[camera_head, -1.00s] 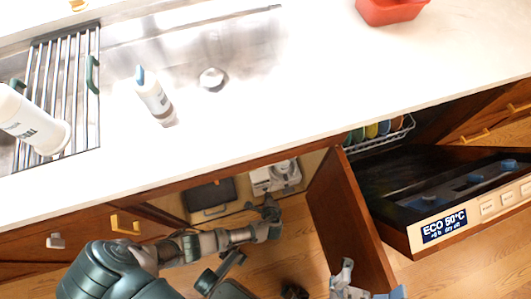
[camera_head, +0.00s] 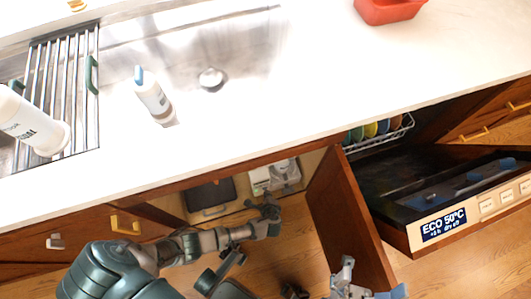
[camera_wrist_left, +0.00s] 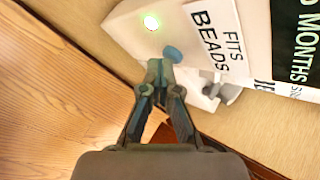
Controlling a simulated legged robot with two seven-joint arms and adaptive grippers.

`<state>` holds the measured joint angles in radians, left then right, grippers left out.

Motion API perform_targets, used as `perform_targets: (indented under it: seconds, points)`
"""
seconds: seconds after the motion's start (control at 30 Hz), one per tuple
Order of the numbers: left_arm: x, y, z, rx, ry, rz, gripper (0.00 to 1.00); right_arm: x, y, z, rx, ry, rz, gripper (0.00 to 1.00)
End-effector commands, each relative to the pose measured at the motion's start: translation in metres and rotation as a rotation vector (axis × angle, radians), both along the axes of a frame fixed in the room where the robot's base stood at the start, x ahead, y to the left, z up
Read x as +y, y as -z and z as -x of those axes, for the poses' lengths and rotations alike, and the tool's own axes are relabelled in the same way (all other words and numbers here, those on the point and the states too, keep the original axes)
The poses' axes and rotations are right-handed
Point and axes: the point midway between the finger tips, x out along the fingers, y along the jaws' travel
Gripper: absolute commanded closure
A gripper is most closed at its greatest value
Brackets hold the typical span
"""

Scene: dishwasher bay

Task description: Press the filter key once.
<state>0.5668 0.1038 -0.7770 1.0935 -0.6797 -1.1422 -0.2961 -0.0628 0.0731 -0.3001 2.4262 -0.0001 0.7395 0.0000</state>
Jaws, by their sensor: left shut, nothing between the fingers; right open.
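A white unit (camera_head: 260,180) stands inside the open cabinet under the sink. In the left wrist view the white unit (camera_wrist_left: 125,28) carries a lit green lamp (camera_wrist_left: 151,22) and a round blue key (camera_wrist_left: 172,54). No lettering reading "filter" is legible beside the key. My left gripper (camera_wrist_left: 159,68) is shut and empty, its tips just beside the blue key; I cannot tell whether they touch. In the head view my left gripper (camera_head: 270,209) is in front of the cabinet opening. My right gripper (camera_head: 344,276) is open at the bottom, right of centre.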

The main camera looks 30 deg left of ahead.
Motion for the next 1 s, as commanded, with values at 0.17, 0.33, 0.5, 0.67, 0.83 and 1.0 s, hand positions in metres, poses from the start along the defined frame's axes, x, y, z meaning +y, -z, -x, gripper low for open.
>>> perform_targets:
  seconds: [0.17,0.33,0.5,0.67,0.83,1.0]
  points:
    - [0.002,0.000,-0.001,0.000,-0.001,-0.002,1.00,0.000,0.001,0.000,0.005,0.000,0.001,0.00]
    - [0.002,0.000,-0.001,0.000,-0.002,-0.002,1.00,0.000,0.003,0.001,0.012,0.000,0.001,0.00]
    - [-0.002,0.000,0.002,0.001,-0.001,-0.002,1.00,0.000,0.002,0.001,0.011,0.000,0.000,0.00]
    - [-0.009,-0.001,0.008,0.000,-0.001,-0.001,1.00,0.000,-0.001,0.001,0.006,0.000,0.000,0.00]
    - [-0.012,0.000,0.011,0.000,-0.001,-0.002,1.00,0.000,-0.003,0.001,0.001,0.000,0.000,0.00]
    - [-0.012,0.000,0.011,0.000,-0.001,-0.002,1.00,0.000,-0.004,0.001,-0.004,0.000,0.000,0.00]
